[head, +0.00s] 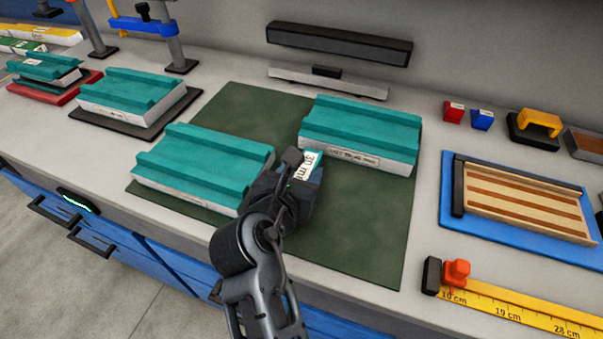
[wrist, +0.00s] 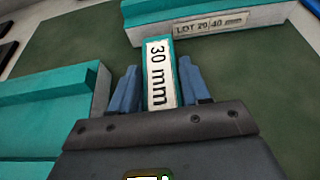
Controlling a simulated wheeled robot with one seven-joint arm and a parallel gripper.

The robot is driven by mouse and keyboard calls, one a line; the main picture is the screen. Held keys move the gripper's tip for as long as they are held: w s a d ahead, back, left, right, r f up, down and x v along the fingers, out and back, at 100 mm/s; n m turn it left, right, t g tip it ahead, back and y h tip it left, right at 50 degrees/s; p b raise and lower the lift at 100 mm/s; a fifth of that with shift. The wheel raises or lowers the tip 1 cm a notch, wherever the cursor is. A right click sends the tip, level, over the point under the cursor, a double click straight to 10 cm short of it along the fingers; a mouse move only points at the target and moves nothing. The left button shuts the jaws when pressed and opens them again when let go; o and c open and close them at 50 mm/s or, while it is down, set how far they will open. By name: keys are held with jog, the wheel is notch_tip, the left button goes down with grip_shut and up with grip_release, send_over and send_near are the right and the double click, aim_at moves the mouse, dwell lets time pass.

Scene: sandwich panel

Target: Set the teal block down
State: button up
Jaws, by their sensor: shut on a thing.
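The teal block (wrist: 161,75), with a white "30 mm" label, is between the blue fingers of my gripper (wrist: 160,95) in the wrist view. My gripper is shut on it. In the head view the block (head: 312,163) shows just beyond my gripper (head: 303,185), over the dark green mat (head: 362,250). It lies in the gap between two teal-topped white panels. The left panel (head: 200,160) is beside my gripper, and the right panel (head: 362,130) is beyond it, with a label on its front face. Whether the block touches the mat or the right panel I cannot tell.
Another teal-topped panel (head: 132,92) lies on a dark board at the left. A blue tray (head: 452,228) with a wooden-slatted piece and a yellow ruler (head: 520,308) lie at the right. Small red (head: 453,112) and blue (head: 482,119) blocks stand behind. The mat's front right is clear.

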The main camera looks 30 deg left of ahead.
jog(key=shift+f, duration=0.15)
jog(key=o, duration=0.8)
jog(key=shift+c, duration=0.2)
jog(key=o, duration=0.4)
